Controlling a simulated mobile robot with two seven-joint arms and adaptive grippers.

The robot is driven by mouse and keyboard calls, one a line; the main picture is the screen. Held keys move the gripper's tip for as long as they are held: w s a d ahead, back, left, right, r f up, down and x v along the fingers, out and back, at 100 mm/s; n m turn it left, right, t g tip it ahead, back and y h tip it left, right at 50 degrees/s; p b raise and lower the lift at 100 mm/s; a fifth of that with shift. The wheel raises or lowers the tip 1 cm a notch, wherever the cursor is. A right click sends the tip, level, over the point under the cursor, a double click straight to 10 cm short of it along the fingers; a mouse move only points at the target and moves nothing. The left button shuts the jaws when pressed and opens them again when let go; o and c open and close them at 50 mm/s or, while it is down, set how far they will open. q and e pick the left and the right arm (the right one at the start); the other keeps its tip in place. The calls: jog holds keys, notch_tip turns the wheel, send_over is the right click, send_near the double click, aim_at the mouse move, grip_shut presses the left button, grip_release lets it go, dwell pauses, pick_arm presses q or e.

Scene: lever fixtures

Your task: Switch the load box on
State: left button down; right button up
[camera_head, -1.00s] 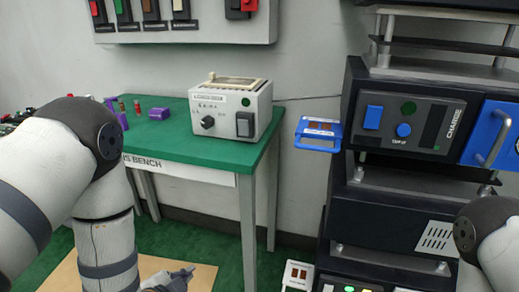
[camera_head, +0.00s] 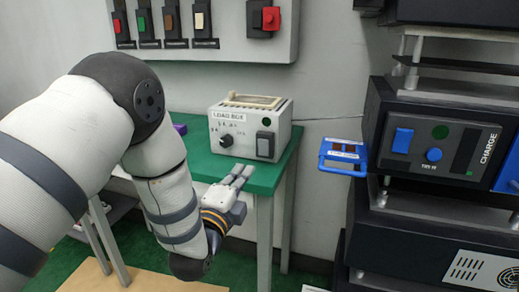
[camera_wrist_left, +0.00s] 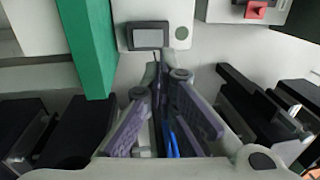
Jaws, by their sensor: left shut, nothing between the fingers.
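The load box (camera_head: 240,113) is a white box on the green bench, labelled LOAD BOX. Its front has a black knob (camera_head: 226,141) at left and a dark grey rocker switch (camera_head: 265,145) at right. My left gripper (camera_head: 246,173) is in front of and below the rocker, fingers shut and empty, apart from the box. In the left wrist view the rocker (camera_wrist_left: 149,39) and a round green spot (camera_wrist_left: 181,33) on the box (camera_wrist_left: 178,10) lie just beyond the fingertips (camera_wrist_left: 163,72). I cannot tell the rocker's position. My right gripper is out of view.
The green bench (camera_head: 210,165) has free room in front of the box. A blue-handled meter (camera_head: 343,155) juts from the dark equipment rack (camera_head: 372,125) at right. A wall panel (camera_head: 285,40) with switches and a red knob (camera_head: 270,18) hangs above.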

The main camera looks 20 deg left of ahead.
aim_at(262, 141)
pick_arm(q)
jog(key=w, duration=0.3)
jog(key=w+b, duration=0.1)
jog(key=w, duration=0.6)
jog(key=shift+w+d+r, duration=0.15)
jog(key=shift+r, duration=0.25)
jog(key=shift+w+r, duration=0.2)
jog(key=shift+w, duration=0.4)
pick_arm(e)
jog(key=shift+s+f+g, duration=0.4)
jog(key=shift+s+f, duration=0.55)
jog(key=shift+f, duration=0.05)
pick_arm(q)
jog(key=shift+w+r, duration=0.1)
jog(key=shift+w+d+r, duration=0.15)
jog(key=shift+w+r, duration=0.1)
jog(key=shift+w, duration=0.1)
jog(key=shift+f, duration=0.1)
jog(key=shift+s, duration=0.15)
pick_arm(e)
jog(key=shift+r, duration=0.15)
